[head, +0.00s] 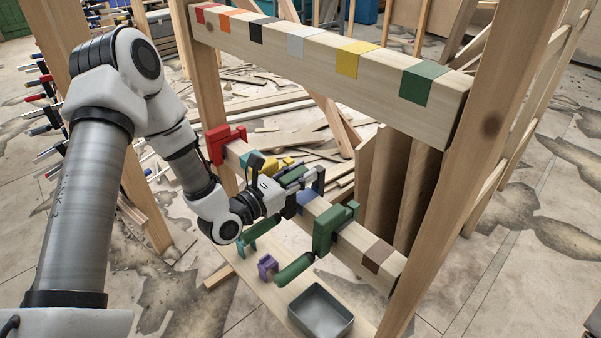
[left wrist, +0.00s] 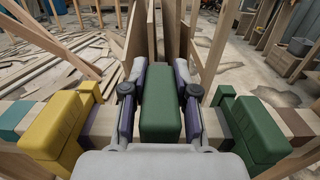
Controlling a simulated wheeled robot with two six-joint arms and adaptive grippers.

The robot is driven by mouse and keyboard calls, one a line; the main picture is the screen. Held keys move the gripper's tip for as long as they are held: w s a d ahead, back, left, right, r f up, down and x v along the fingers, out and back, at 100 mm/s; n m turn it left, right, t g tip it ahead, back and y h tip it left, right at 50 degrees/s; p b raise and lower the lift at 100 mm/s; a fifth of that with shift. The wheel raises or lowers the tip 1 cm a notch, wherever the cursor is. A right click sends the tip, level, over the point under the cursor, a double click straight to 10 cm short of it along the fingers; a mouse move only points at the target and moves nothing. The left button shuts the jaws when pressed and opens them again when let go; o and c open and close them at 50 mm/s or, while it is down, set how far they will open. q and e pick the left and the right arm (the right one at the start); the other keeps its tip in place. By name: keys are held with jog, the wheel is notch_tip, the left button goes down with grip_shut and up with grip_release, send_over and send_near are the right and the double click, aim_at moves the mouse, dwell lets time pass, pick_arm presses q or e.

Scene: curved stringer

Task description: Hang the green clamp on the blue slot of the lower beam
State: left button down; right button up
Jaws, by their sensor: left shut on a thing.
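My left gripper (head: 303,183) is shut on a green clamp (head: 292,176), which also shows between the fingers in the left wrist view (left wrist: 160,100). In the head view the held clamp is at the lower beam (head: 345,250), just left of the blue slot (head: 308,200). I cannot tell whether it touches the beam. In the left wrist view the blue slot cannot be made out behind the gripper. A second green clamp (head: 331,229) hangs on the beam to the right, and it also shows in the left wrist view (left wrist: 258,130). My right gripper is not in view.
A yellow clamp (left wrist: 55,125) and a red clamp (head: 226,143) hang on the beam to the left. A purple clamp (head: 267,267) and a grey tray (head: 320,308) are below it. The upper beam (head: 330,52), with coloured slots, crosses above.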

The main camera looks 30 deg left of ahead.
pick_arm(q)
jog(key=shift+f+b, duration=1.1)
jog(key=shift+f, duration=0.15)
jog(key=shift+f, duration=0.1)
jog(key=shift+f+b, duration=0.45)
jog(key=shift+b, duration=0.1)
jog(key=c, duration=0.8)
grip_release()
jog(key=shift+s, duration=0.1)
